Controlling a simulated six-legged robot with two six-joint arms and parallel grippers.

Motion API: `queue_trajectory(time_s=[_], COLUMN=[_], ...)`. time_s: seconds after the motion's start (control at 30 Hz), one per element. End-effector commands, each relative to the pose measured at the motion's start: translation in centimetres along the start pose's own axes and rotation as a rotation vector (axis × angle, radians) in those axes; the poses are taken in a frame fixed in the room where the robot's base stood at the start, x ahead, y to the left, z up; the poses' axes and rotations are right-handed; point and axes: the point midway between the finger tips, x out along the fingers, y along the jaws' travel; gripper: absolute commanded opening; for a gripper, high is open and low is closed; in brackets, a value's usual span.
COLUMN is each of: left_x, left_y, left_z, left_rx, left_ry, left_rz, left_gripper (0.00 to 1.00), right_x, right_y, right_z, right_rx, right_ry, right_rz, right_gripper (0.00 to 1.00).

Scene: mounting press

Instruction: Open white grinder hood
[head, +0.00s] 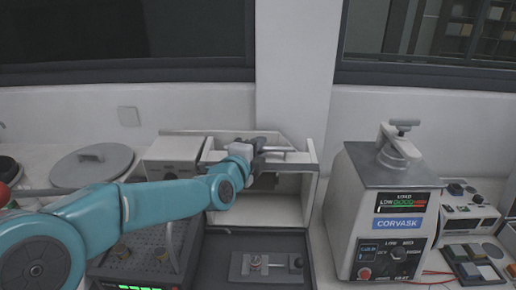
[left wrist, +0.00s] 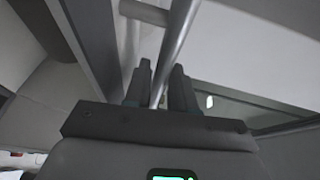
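The white grinder (head: 265,208) stands in the middle of the head view as a box with an open front. Its hood (head: 301,158) is up at the top, with the pale interior showing below it. My left gripper (head: 262,150) is at the hood's metal bar handle (head: 280,149). In the left wrist view the bar (left wrist: 176,35) runs between the two dark fingers of the left gripper (left wrist: 160,82), which sit close on both sides of it. The arm and gripper hide part of the hood's left side. My right gripper is not in view.
A dark tray with a small clamp (head: 265,265) lies in front of the grinder. A Corvask press (head: 388,215) stands close on the right, with a small instrument (head: 466,215) beyond it. A wall is behind.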

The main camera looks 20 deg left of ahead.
Motion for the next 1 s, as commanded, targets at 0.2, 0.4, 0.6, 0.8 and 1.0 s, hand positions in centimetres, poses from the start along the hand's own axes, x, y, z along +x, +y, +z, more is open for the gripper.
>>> queue_trajectory(time_s=[0.2, 0.4, 0.6, 0.8, 1.0], left_x=[0.0, -1.4, -3.4, -4.1, -4.1], left_y=[0.0, 1.0, 1.1, 0.7, 0.7], left_z=[-0.1, -0.7, -1.5, -1.8, -1.9], left_rx=[0.001, 0.023, 0.055, 0.065, 0.066], left_ry=[0.001, 0.003, 0.003, 0.003, 0.003], left_rz=[0.000, -0.053, -0.131, -0.154, -0.152], left_gripper=[0.00, 0.00, 0.00, 0.00, 0.00], right_x=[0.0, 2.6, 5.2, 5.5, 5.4], right_y=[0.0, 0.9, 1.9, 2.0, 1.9], right_z=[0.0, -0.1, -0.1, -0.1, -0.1], right_rx=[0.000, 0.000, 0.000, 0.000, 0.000], right_ry=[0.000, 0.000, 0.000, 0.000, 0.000], right_rz=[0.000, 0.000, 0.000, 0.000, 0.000], right_gripper=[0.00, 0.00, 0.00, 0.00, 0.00])
